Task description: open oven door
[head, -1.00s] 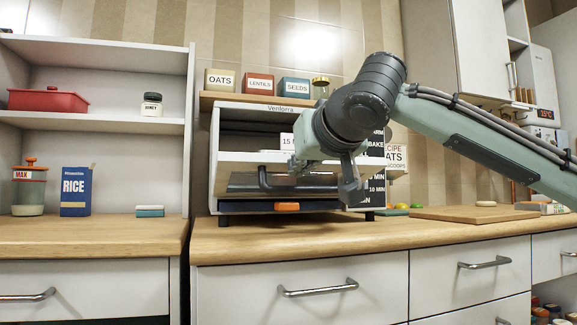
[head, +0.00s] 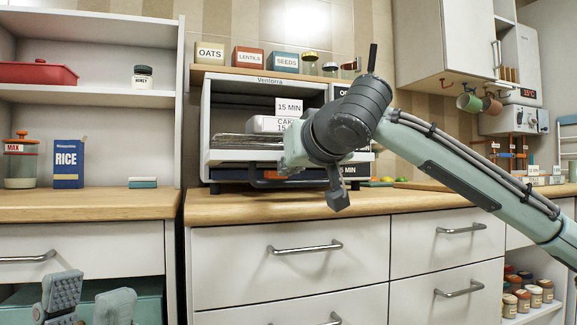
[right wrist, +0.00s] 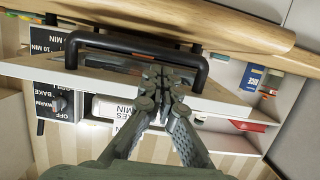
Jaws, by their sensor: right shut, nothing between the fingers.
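The white Ventorra oven (head: 212,120) stands on the wooden counter. Its door (head: 230,157) is folded down towards me and looks nearly level, so the cavity with its rack (head: 250,141) shows. The dark door handle (head: 258,178) hangs low at the front, partly hidden by my right arm; it crosses the top of the right wrist view (right wrist: 130,43). My left gripper (head: 88,298) is open and empty at bottom left.
Jars and boxes (head: 249,56) stand on a shelf above the oven. Drawers with bar handles (head: 304,247) lie below the counter. The counter left of the oven is mostly clear.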

